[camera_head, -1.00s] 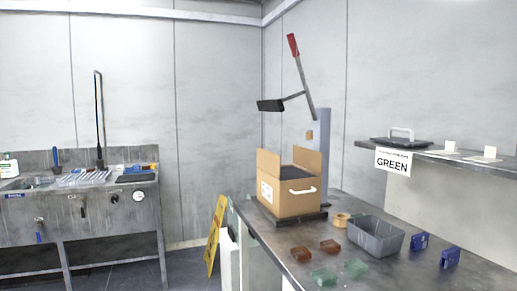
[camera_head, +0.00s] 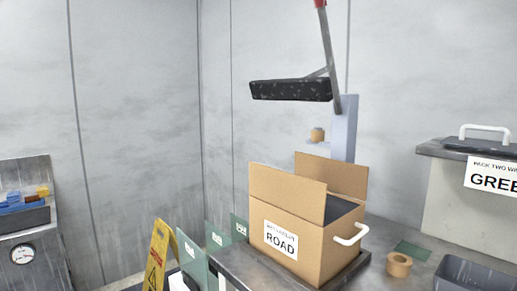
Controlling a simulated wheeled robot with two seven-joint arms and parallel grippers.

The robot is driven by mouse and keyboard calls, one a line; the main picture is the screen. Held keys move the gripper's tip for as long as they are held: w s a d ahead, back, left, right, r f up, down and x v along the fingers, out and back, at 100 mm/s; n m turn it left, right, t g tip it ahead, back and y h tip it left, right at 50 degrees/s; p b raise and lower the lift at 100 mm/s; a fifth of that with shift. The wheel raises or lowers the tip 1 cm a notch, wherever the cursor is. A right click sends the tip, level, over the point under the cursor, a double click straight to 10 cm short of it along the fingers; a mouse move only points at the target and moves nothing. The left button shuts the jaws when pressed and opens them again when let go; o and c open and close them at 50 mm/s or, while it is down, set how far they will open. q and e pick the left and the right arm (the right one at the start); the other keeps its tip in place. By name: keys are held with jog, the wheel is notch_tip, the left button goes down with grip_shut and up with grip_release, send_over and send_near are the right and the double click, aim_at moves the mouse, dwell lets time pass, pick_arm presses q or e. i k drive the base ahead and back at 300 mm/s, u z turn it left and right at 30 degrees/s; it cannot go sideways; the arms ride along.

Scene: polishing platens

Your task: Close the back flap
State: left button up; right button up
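A brown cardboard box (camera_head: 287,240) with a white ROAD label stands on a dark platform (camera_head: 240,270) on the bench. Two of its flaps stand upright: a near-left flap (camera_head: 285,190) and a far flap (camera_head: 331,173) behind it. Between them the top is open and something dark (camera_head: 341,208) shows inside. A white handle (camera_head: 351,235) is on the box's right face. Neither of my grippers is in view.
A black pad (camera_head: 290,90) on a lever arm hangs above the box, beside a grey post (camera_head: 343,130). A tape roll (camera_head: 399,264) and grey bin (camera_head: 470,275) are to the right. Greenish panels (camera_head: 194,264) and a yellow sign (camera_head: 159,256) stand left of the box.

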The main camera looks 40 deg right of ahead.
aim_at(344, 178)
jog(key=i, duration=2.3)
jog(key=z, duration=3.5)
